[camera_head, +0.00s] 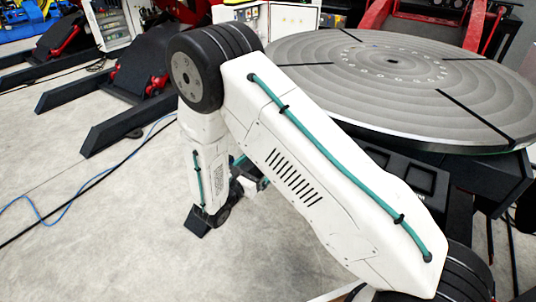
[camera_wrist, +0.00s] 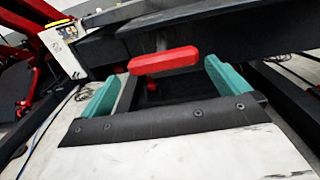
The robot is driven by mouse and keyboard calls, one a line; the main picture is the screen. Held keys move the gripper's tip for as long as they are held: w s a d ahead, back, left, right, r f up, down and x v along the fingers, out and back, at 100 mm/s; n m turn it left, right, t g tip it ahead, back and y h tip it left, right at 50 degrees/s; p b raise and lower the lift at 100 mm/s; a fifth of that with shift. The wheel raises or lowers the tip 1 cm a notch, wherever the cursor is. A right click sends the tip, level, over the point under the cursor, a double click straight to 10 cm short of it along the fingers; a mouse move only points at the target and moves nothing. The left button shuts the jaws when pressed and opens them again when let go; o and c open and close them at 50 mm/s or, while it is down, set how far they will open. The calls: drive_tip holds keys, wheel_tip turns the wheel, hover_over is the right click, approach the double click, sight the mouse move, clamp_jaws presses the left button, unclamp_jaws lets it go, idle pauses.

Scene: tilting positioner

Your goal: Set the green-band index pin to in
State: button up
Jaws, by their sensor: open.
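In the wrist view, my gripper (camera_wrist: 161,68) is open, with its two teal fingers spread wide. A red bar-shaped handle (camera_wrist: 165,61) lies crosswise beyond and between the fingertips, with a gap to each finger. A smaller red part (camera_wrist: 152,87) shows below it. I see no green band in either view, so I cannot tell whether this handle belongs to the green-band index pin. The large round grey table (camera_head: 400,75) of the positioner is at upper right in the head view. My arm hides the area below its near left edge.
A dark beam (camera_wrist: 220,32) crosses behind the red handle. Black frames with red parts (camera_head: 125,85) stand at upper left in the head view. A white cabinet (camera_head: 112,22) stands behind them. Blue and black cables (camera_head: 75,195) lie on the otherwise open grey floor at left.

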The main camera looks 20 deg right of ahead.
drive_tip(key=x, duration=0.7)
drive_tip(key=shift+d, duration=0.2)
